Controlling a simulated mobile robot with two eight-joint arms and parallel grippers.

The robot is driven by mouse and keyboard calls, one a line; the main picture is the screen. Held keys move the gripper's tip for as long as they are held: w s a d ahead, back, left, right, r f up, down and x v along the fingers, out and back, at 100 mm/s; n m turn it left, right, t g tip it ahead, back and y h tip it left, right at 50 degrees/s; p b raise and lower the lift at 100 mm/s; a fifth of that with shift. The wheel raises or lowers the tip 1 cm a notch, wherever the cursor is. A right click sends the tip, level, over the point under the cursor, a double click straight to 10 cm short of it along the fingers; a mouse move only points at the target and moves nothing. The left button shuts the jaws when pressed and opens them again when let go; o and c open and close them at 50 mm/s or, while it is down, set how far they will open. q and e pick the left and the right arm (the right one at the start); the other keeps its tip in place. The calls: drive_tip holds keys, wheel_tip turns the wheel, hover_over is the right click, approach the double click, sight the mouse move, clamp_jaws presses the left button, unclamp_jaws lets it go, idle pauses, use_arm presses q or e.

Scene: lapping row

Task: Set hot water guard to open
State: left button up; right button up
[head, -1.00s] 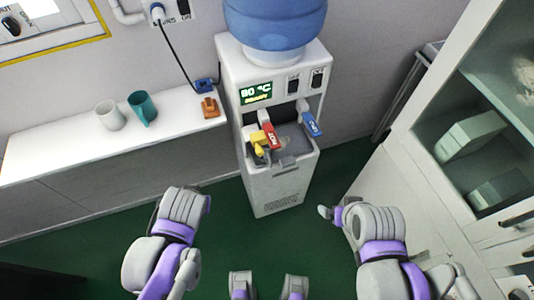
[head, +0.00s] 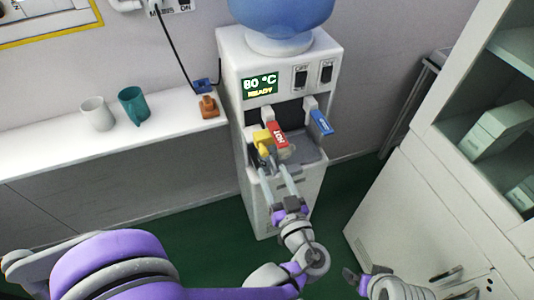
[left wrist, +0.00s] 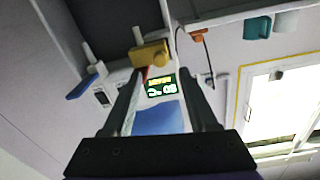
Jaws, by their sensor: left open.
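The water dispenser (head: 262,190) stands against the wall. Its yellow guard (head: 262,138) is at the red HOT lever (head: 278,134), on the lever's left side. My left gripper (head: 273,168) is open, its two pale fingers pointing up at the guard from just below and in front. In the left wrist view, the yellow guard (left wrist: 150,53) lies just beyond the fingertips (left wrist: 160,74), with no clear contact. The red lever is mostly hidden there. My right gripper (head: 352,277) is low at the bottom, small, and its jaws are unclear.
The blue cold lever (head: 320,122) is right of the red one. The display (head: 260,86) reads 80 °C READY. A white shelf (head: 160,138) at left holds a white cup (head: 97,114) and a teal cup (head: 134,105). A cabinet (head: 410,215) stands at right.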

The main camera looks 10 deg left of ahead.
sight(265, 155)
use_arm(q)
drive_tip(key=x, duration=0.8)
clamp_jaws()
idle(1.3)
